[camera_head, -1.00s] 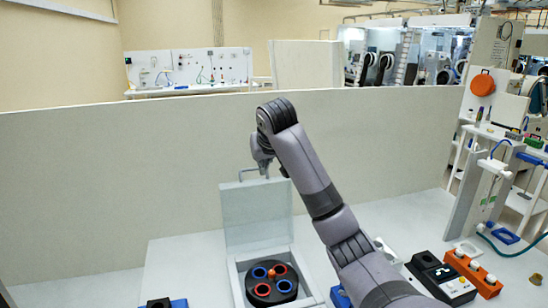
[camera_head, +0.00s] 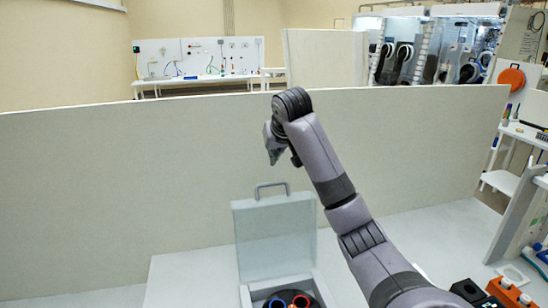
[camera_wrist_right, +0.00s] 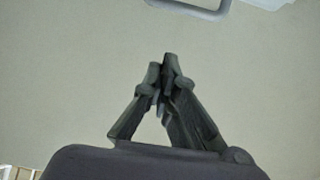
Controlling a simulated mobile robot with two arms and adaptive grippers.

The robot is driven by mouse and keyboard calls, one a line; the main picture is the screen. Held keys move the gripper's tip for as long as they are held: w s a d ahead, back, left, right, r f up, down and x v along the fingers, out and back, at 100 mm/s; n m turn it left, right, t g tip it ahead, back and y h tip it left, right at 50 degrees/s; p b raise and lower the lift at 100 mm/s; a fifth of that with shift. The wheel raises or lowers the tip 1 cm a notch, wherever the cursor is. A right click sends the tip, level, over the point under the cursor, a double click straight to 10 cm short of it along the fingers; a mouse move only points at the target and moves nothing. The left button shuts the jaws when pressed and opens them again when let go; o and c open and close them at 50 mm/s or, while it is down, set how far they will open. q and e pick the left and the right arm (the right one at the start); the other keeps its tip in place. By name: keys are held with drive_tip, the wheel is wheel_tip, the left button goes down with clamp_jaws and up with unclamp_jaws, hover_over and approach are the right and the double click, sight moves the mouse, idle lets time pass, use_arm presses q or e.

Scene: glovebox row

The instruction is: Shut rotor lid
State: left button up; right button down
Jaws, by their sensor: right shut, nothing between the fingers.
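The rotor lid (camera_head: 275,237) is a pale, see-through panel standing upright, open, at the back of its box, with a grey handle (camera_head: 271,186) on its top edge. Below it, the dark rotor (camera_head: 290,299) with red and blue rings is cut off by the lower edge of the head view. My right gripper (camera_head: 273,160) is shut and empty, a little above the handle and apart from it. In the wrist view the right fingertips (camera_wrist_right: 166,68) meet, and the handle (camera_wrist_right: 190,8) shows at the top edge. My left gripper is out of view.
A pale partition wall (camera_head: 120,190) stands behind the worktop. An orange rack (camera_head: 505,293) and a black block (camera_head: 468,291) sit at the lower right. The worktop (camera_head: 190,275) left of the box is clear.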

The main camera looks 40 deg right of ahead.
use_arm(q)
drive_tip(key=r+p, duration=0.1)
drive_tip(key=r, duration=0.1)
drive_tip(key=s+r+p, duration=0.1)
drive_tip(key=p, duration=0.1)
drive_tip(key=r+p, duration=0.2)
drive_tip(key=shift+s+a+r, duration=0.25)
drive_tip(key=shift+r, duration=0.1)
use_arm(e)
wheel_tip(320, 180, down, 6)
drive_tip(key=shift+w+d+f, duration=0.15)
drive_tip(key=shift+w+d, duration=0.05)
drive_tip(key=shift+w, duration=0.15)
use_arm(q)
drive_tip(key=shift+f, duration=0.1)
